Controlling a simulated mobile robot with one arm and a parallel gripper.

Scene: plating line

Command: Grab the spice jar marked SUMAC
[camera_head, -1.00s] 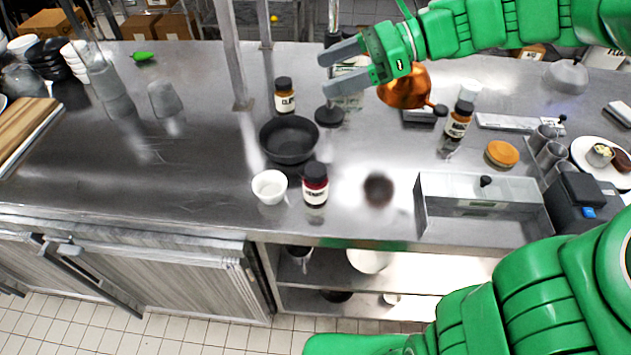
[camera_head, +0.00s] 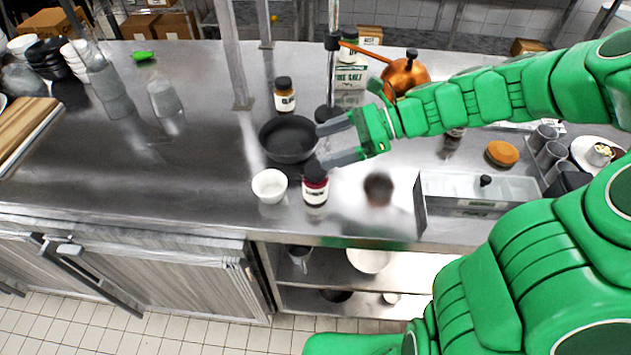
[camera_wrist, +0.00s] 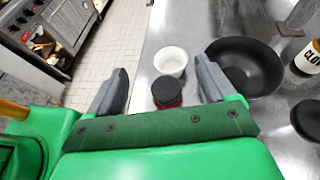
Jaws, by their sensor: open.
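A spice jar (camera_head: 315,188) with a black lid, dark red contents and a white label stands upright near the counter's front edge. Its label is too small to read for certain. In the wrist view the same jar (camera_wrist: 167,92) shows its lid and red body between the fingers, beyond them. My gripper (camera_head: 322,145) is open and empty, above and just behind the jar, its fingers pointing left in the head view. A second jar (camera_head: 285,95), labelled like CLOVE, stands behind the black pan; it also shows in the wrist view (camera_wrist: 308,60).
A white bowl (camera_head: 269,186) stands close left of the red jar. A black pan (camera_head: 289,139) lies just behind it. A metal bin (camera_head: 475,195) is to the right, and a copper pot (camera_head: 405,74) stands behind my arm. The counter's left middle is clear.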

